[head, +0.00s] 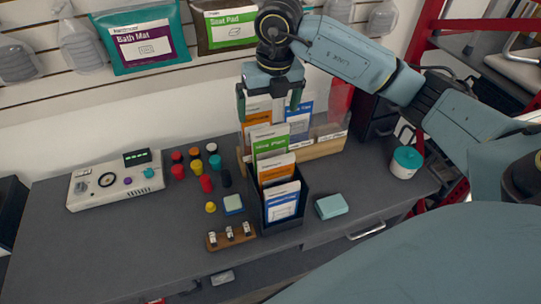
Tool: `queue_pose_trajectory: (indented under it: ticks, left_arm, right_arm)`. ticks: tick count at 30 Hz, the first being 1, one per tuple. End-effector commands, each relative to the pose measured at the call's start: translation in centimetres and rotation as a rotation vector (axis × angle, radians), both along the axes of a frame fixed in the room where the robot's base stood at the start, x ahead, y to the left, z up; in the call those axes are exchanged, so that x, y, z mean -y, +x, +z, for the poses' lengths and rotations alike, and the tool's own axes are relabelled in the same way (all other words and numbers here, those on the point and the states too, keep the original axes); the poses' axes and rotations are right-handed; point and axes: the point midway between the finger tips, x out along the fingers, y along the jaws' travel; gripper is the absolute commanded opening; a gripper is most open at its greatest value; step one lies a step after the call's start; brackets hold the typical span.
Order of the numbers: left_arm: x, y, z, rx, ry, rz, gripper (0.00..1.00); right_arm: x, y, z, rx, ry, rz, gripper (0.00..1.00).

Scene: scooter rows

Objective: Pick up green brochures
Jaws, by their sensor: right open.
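Green brochures (271,145) with white fronts stand upright in a dark tiered holder (291,223) on the grey counter. Orange brochures (277,172) and blue brochures (282,204) stand in front of them in the same holder. My right gripper (269,108) reaches in from the upper right and points down. Its fingers are apart, with nothing held between them. In the picture it lies just above the green brochures, over the cards behind them; the exact gap cannot be told. My left gripper is out of the picture.
A wooden rack (318,148) with more cards stands behind the holder. Left of it are several coloured knobs (206,184) and a white control box (115,183). A wooden strip (231,237), a teal block (331,206) and a teal-lidded tub (405,163) are nearby. The counter's left front is clear.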

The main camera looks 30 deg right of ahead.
Motion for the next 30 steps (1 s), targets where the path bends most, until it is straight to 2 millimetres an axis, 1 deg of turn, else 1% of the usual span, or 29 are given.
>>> queue_pose_trajectory:
  ticks: [1,2,5,12,15,20,22,27,30]
  left_arm:
    - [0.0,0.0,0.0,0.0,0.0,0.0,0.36]
    - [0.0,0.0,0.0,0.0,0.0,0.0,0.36]
    - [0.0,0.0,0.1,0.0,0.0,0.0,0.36]
    - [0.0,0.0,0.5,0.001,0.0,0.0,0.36]
    - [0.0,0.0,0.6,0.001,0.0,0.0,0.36]
    - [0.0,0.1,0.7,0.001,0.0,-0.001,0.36]
    - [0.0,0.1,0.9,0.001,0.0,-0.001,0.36]
    - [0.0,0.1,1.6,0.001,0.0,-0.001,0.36]
    - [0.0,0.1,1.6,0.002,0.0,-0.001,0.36]
  right_arm:
    - [0.8,0.1,0.2,-0.003,-0.031,-0.019,1.0]
    - [1.1,0.0,0.1,-0.007,-0.043,-0.027,1.0]
    - [1.5,0.1,-1.1,-0.013,-0.059,-0.037,1.0]
    - [1.5,0.6,-5.6,-0.013,-0.055,-0.034,1.0]
    - [1.6,0.8,-6.9,-0.011,-0.054,-0.035,1.0]
    - [1.5,1.0,-7.9,-0.01,-0.054,-0.033,1.0]
    - [1.5,1.1,-8.6,-0.012,-0.053,-0.033,1.0]
    - [1.3,1.5,-11.2,-0.014,-0.053,-0.033,1.0]
    - [1.4,1.6,-12.3,-0.011,-0.053,-0.033,1.0]
